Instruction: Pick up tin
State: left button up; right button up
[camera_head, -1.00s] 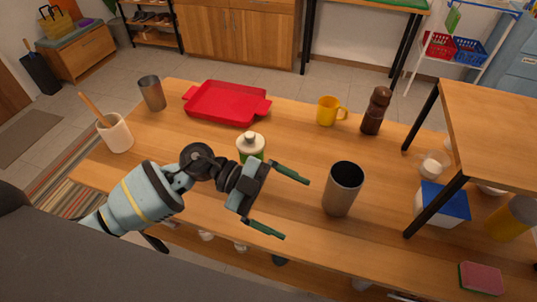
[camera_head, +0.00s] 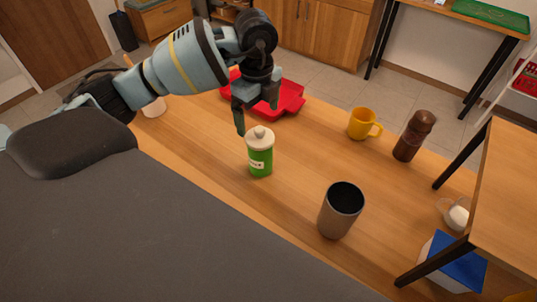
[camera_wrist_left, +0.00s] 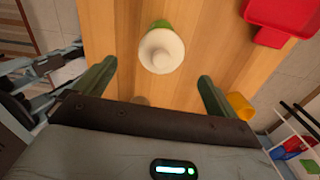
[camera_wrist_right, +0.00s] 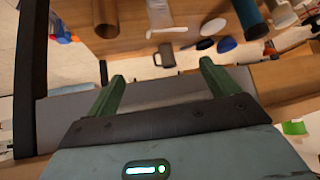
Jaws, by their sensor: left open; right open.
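The green tin (camera_head: 260,160) with a pale domed lid stands upright on the wooden table. My left gripper (camera_head: 257,117) is open and points down just above and behind the tin's lid in the head view. In the left wrist view the pale lid (camera_wrist_left: 161,48) shows between and beyond the open fingers (camera_wrist_left: 155,72), with a little green body behind it. Nothing is between the fingertips themselves. My right gripper (camera_wrist_right: 161,70) is open and empty in the right wrist view, away from the tin; it is not in the head view.
A tall metal cup (camera_head: 341,211) stands right of the tin. A red tray (camera_head: 290,98) lies behind it, partly hidden by my left arm. A yellow mug (camera_head: 362,124) and a brown pepper mill (camera_head: 414,137) stand further right, near a raised shelf (camera_head: 505,185). The wood around the tin is clear.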

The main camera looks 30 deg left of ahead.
aim_at(259, 129)
pick_arm(q)
jog(key=shift+s+a+f, duration=0.1)
jog(key=shift+f, duration=0.95)
jog(key=shift+w+f, duration=0.2)
jog(key=shift+f, duration=2.7)
jog(key=shift+r, duration=0.1)
jog(key=c, duration=1.6)
